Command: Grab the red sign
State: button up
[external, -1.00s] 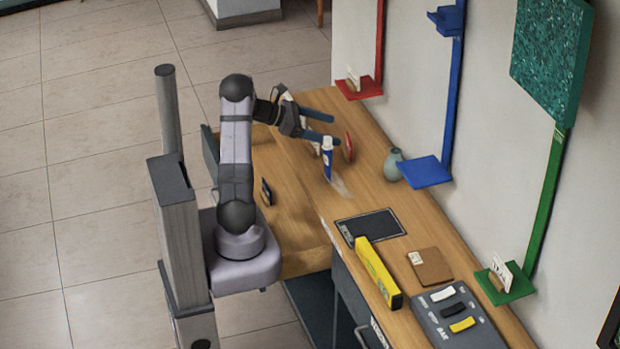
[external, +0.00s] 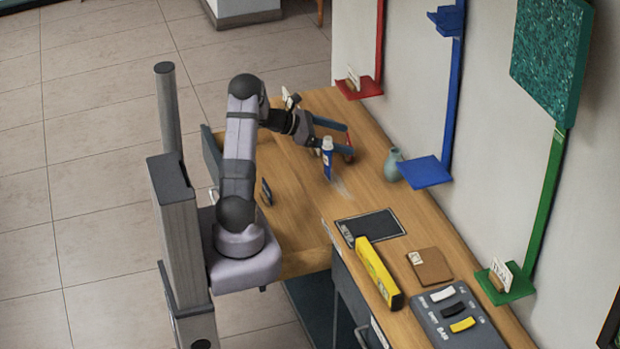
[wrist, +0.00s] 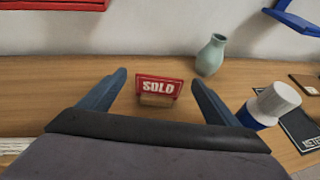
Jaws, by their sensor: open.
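The red sign (wrist: 160,87) reads "SOLD" and stands upright in a small wooden base on the wooden desk (wrist: 50,75). In the wrist view it lies between and just beyond the two blue fingers of my gripper (wrist: 157,90), which are spread wide and empty. In the external view my gripper (external: 340,145) is low over the far part of the desk. Only a red sliver of the sign (external: 349,154) shows there, partly hidden by the fingers. I cannot tell whether a finger touches it.
A blue tube with a white cap (external: 328,158) stands close beside my gripper, on its right in the wrist view. A grey-green vase (external: 393,165) stands behind. Red (external: 360,89) and blue (external: 427,173) wall shelves overhang the desk's back edge. Desk left of the sign is clear.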

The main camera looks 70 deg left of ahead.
aim_at(348, 139)
jog(key=shift+x, duration=1.6)
jog(key=shift+r, duration=0.1)
jog(key=c, duration=1.1)
jog(key=shift+c, duration=0.2)
